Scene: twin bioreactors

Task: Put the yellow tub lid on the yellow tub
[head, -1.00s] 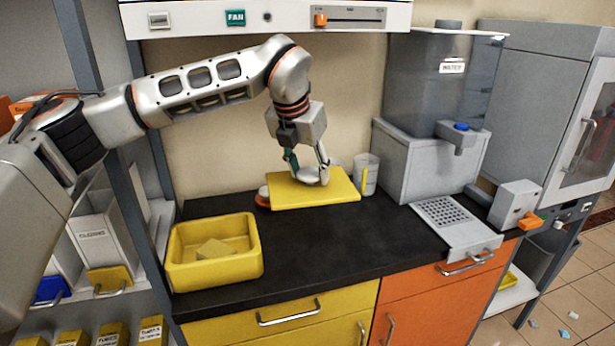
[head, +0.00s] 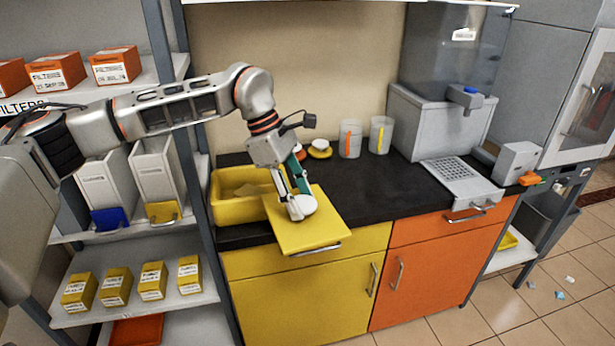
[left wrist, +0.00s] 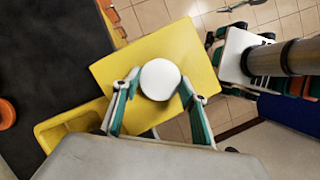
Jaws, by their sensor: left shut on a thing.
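The yellow tub lid (head: 328,220) is a flat square plate with a round white knob (left wrist: 160,79). My left gripper (head: 298,207) is shut on that knob and holds the lid at the counter's front edge, just right of and in front of the tub. The lid also shows in the left wrist view (left wrist: 120,72), with floor beneath much of it. The yellow tub (head: 222,208) is open on the counter's left end, with a yellow block inside. The lid and arm hide its right part; its corner shows in the left wrist view (left wrist: 50,126). My right gripper is not in view.
The black counter (head: 370,185) is clear right of the lid. A grey water dispenser (head: 425,125) stands at the right. Shelves (head: 165,75) with boxes stand left.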

